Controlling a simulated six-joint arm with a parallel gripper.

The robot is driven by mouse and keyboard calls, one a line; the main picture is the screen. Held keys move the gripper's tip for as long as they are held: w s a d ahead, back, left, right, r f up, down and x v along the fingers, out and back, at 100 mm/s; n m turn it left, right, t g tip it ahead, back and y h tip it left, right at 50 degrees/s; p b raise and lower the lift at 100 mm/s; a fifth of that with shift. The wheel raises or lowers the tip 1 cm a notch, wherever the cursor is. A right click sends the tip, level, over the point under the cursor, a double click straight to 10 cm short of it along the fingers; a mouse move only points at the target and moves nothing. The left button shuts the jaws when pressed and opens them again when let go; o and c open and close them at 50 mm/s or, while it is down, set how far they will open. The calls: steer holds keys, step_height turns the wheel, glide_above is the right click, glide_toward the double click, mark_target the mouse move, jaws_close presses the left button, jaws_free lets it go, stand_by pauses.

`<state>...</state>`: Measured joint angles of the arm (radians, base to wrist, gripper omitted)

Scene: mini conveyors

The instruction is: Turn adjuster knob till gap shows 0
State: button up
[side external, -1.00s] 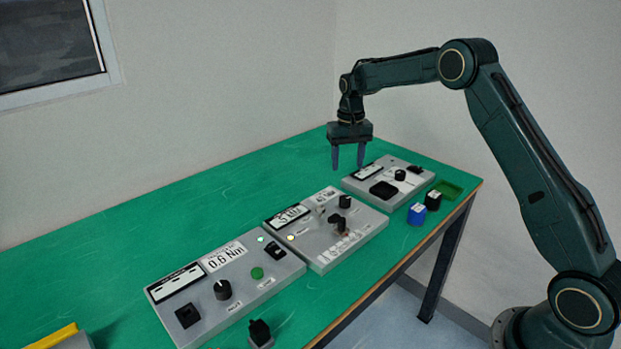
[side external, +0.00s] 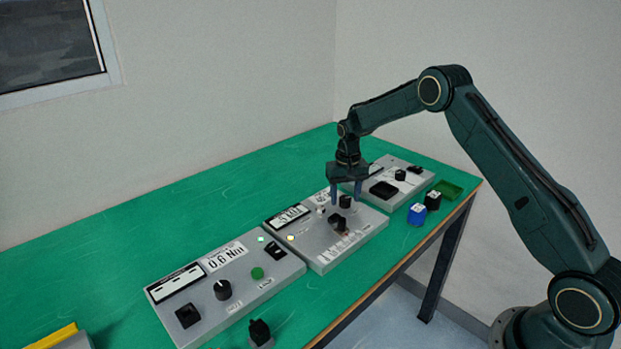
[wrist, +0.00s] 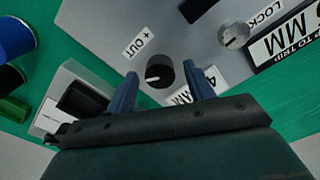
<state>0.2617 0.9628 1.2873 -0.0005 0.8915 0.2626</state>
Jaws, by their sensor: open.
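The adjuster knob (wrist: 159,72), black with a white pointer line, sits beside a "+ OUT" label on the grey middle panel (side external: 357,240). In the side view the knob (side external: 345,201) is just below my gripper (side external: 346,193). My gripper (wrist: 160,77) is open, with one blue finger on each side of the knob and visible space beside it. Whether the fingertips reach down to its height is unclear. A gap display (wrist: 196,94) reading "4." something MM is partly hidden by the right finger. It also shows beside the gripper in the side view, too small to read.
A silver lock knob (wrist: 235,35) and an "UP TO TRIP" MM display (wrist: 285,42) share the panel. A black selector (side external: 338,222) stands nearby. Other panels flank it: one nearer (side external: 262,292), one farther (side external: 409,191).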

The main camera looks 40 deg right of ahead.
steer(key=shift+c, duration=0.4)
steer(key=c, duration=0.9)
steer(key=shift+n, duration=2.9)
steer(key=o, duration=1)
